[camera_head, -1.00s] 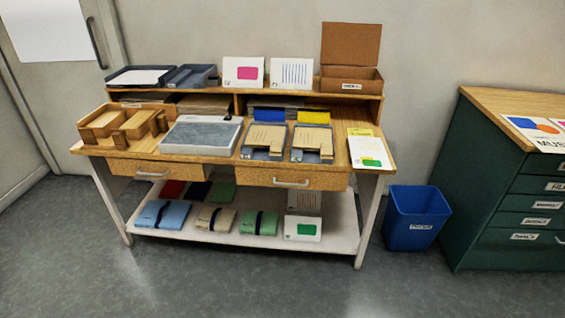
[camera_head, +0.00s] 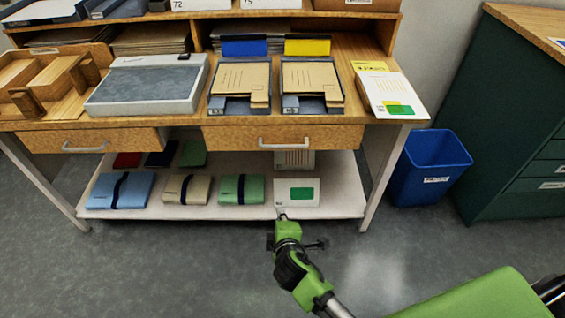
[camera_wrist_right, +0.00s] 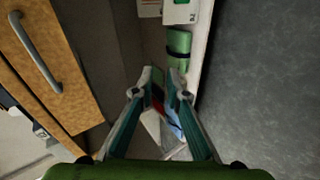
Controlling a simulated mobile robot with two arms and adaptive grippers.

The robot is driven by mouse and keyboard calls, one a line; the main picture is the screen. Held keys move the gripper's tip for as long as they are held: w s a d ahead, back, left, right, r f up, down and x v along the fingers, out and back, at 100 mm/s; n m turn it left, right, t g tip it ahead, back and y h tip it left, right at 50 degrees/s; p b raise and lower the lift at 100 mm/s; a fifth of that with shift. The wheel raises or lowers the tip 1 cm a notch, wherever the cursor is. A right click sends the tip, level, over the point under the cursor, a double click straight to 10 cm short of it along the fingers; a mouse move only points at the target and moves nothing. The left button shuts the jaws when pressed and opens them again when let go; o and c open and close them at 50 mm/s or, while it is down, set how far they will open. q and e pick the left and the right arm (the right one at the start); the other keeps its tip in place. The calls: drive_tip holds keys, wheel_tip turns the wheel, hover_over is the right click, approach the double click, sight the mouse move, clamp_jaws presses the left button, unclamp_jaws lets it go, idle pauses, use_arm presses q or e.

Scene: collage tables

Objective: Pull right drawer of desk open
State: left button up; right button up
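The desk's right drawer (camera_head: 230,138) has a wooden front and a silver bar handle (camera_head: 285,146). It looks shut under the desktop. In the right wrist view a wooden drawer front (camera_wrist_right: 75,105) with its curved handle (camera_wrist_right: 36,52) shows at the left, off to the side of the fingers. My right gripper (camera_head: 282,215) is below and in front of the drawer, apart from the handle, near the lower shelf's front edge. In the right wrist view its two fingers (camera_wrist_right: 160,82) stand apart with nothing between them. My left gripper is out of view.
The left drawer (camera_head: 90,140) looks shut. The lower shelf (camera_head: 340,190) holds folders and a white card (camera_head: 297,192). A blue bin (camera_head: 428,165) stands right of the desk, beside a green cabinet (camera_head: 510,100).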

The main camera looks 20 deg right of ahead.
sight(283, 146)
wheel_tip(283, 146, up, 16)
drive_tip(key=w+d+t+h+b, duration=0.2)
drive_tip(key=w+t+b, duration=0.1)
drive_tip(key=t+b, duration=0.1)
use_arm(q)
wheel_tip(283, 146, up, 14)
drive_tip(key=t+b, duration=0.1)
drive_tip(key=b, duration=0.1)
use_arm(e)
drive_tip(key=shift+n, duration=0.3)
drive_tip(key=shift+r+x, duration=0.1)
drive_tip(key=shift+x, duration=3.2)
drive_tip(key=shift+r+x, duration=0.15)
drive_tip(key=shift+x, duration=3.2)
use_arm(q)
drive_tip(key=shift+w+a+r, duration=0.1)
use_arm(e)
drive_tip(key=shift+d, duration=0.1)
clamp_jaws()
drive_tip(key=shift+s, duration=0.15)
